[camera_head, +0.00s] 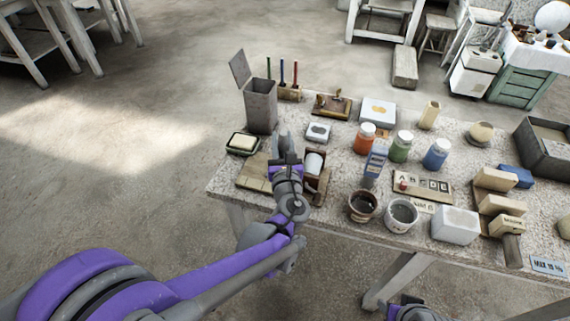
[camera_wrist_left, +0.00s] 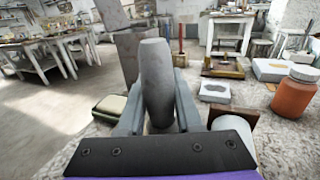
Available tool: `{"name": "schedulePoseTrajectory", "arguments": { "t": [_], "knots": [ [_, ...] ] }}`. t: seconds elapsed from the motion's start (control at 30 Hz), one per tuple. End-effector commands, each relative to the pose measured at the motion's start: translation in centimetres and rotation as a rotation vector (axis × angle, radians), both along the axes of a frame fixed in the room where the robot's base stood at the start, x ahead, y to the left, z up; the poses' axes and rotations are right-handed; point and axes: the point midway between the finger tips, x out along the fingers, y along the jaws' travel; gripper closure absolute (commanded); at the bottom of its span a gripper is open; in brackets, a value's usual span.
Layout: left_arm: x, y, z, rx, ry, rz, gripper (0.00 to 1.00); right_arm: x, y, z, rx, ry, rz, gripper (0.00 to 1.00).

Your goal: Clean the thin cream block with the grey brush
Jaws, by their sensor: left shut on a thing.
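My left gripper (camera_head: 284,142) is over the left part of the table, with its fingers closed around a grey, rounded, tapering thing (camera_wrist_left: 157,80). This looks like the grey brush held by its handle; its bristles are hidden. Several cream blocks are in view: an upright one (camera_head: 430,114) at the back, and a stack of flat ones (camera_head: 497,179) at the right on a dark wooden stand. I cannot tell for sure which is the thin cream block. A small part of my right arm shows at the bottom edge, but its gripper does not.
A tall open grey box (camera_head: 261,106) and a green dish with a cream bar (camera_head: 243,142) stand near my left gripper. Orange (camera_head: 366,136), green (camera_head: 400,147) and blue (camera_head: 436,154) jars, cups and a white block (camera_head: 455,226) crowd the middle.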

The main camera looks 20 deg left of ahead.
Motion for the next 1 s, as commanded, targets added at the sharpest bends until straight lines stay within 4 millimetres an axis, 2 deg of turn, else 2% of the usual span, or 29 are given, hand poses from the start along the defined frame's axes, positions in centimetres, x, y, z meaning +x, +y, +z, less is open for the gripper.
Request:
{"name": "schedulePoseTrajectory", "arguments": {
  "t": [0.67,1.0],
  "knots": [
    [3.8,-0.1,0.0,0.000,0.000,0.000,1.00,0.0,0.0,-0.2,0.000,0.001,0.000,0.50],
    [3.9,-0.1,0.1,0.000,0.000,0.000,1.00,0.0,0.0,-0.1,0.000,0.000,0.000,0.50]
  ]
}}
